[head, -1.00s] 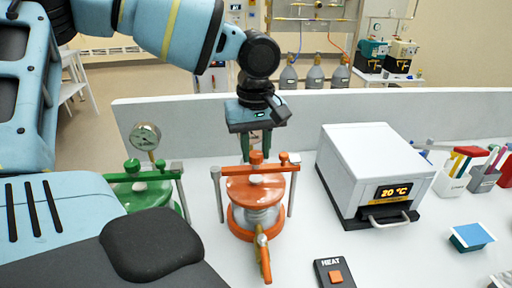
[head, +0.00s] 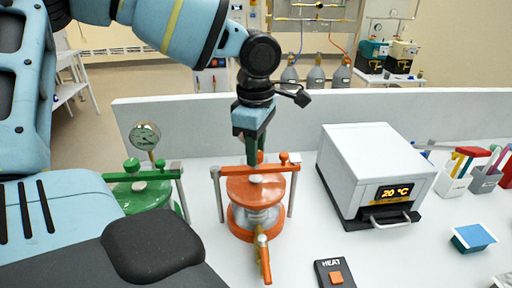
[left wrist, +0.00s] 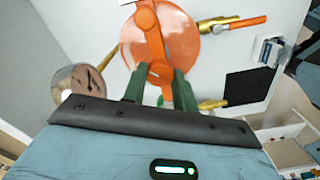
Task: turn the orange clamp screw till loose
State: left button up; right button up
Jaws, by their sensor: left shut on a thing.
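The orange clamp screw (head: 252,158) stands at the middle of the crossbar (head: 232,170) on the orange vessel (head: 254,190). My left gripper (head: 257,150) points down over the vessel and is shut on the screw head, which its fingers partly hide. In the left wrist view the green fingers (left wrist: 160,90) stand on either side of the orange screw (left wrist: 160,70), with the orange lid beyond them. My right gripper does not show in either view.
A green vessel (head: 140,192) with a dial gauge (head: 145,136) stands to the left. A white heater box (head: 370,170) reading 20 °C stands to the right. A HEAT switch (head: 335,273) lies in front. A low wall (head: 320,112) runs behind.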

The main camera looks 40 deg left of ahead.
pick_arm(q)
jog(key=n, duration=0.6)
jog(key=shift+n, duration=0.4)
dwell(0.4)
jog(key=o, duration=1)
jog(key=shift+r, duration=3.9)
